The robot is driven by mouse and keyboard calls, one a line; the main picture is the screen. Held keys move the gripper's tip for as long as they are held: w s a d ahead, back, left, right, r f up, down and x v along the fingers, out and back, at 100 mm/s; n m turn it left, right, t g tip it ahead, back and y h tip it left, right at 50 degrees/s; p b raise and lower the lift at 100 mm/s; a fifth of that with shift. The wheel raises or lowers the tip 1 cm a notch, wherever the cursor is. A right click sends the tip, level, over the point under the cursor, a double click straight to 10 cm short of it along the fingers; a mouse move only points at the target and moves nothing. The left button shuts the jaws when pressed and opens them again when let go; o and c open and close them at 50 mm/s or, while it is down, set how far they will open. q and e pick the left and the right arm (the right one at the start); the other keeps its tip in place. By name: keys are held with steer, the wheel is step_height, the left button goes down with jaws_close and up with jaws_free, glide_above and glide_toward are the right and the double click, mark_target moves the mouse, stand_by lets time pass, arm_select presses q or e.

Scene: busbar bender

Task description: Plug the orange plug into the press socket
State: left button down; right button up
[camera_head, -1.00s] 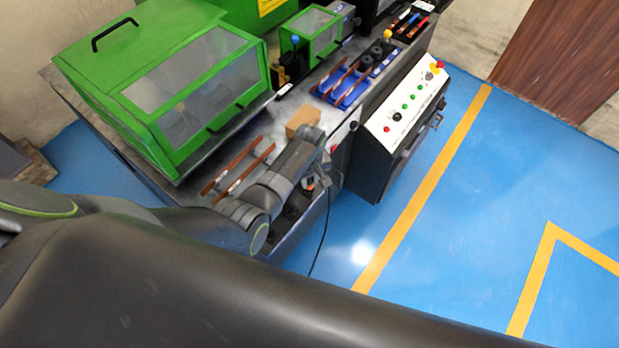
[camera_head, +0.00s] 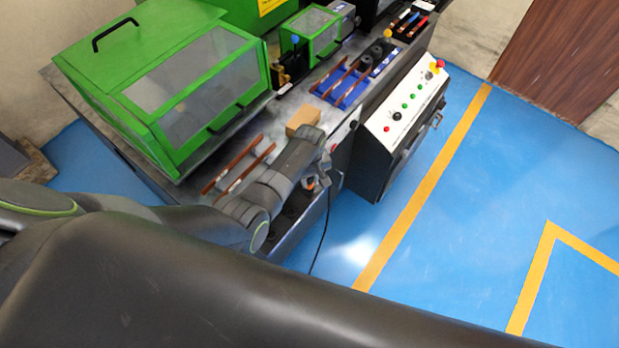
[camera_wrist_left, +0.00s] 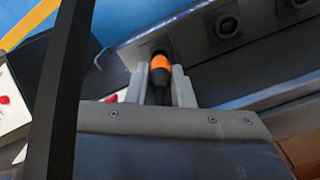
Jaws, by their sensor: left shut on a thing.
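My left gripper (camera_wrist_left: 158,78) is shut on the orange plug (camera_wrist_left: 160,66), which has a black body below its orange band, in the left wrist view. The plug's far end points at the grey socket panel (camera_wrist_left: 195,48); I cannot tell whether it touches or enters a socket there. A round dark socket (camera_wrist_left: 227,25) shows to the right of the plug, and another socket (camera_wrist_left: 297,3) is at the top right. In the head view the gripper (camera_head: 323,172) is at the bench's front side, with the orange plug (camera_head: 309,184) small beside it. My right gripper is not in view.
A black cable (camera_head: 322,240) hangs down the bench front. A control box (camera_head: 405,118) with buttons stands to the right. Copper bars (camera_head: 245,165), a cardboard-coloured block (camera_head: 303,118) and a green machine (camera_head: 165,85) are on the bench. The blue floor in front is clear.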

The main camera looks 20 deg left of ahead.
arm_select(q)
steer(key=shift+p, duration=0.35)
stand_by(0.7)
steer(key=shift+f+b, duration=1.05)
steer(key=shift+f, duration=0.2)
steer(key=c, duration=1.2)
jaws_free()
steer(key=shift+r, duration=0.1)
steer(key=shift+r, duration=0.65)
step_height(320, 180, up, 16)
steer(key=shift+f+p, duration=0.1)
steer(key=shift+p, duration=0.35)
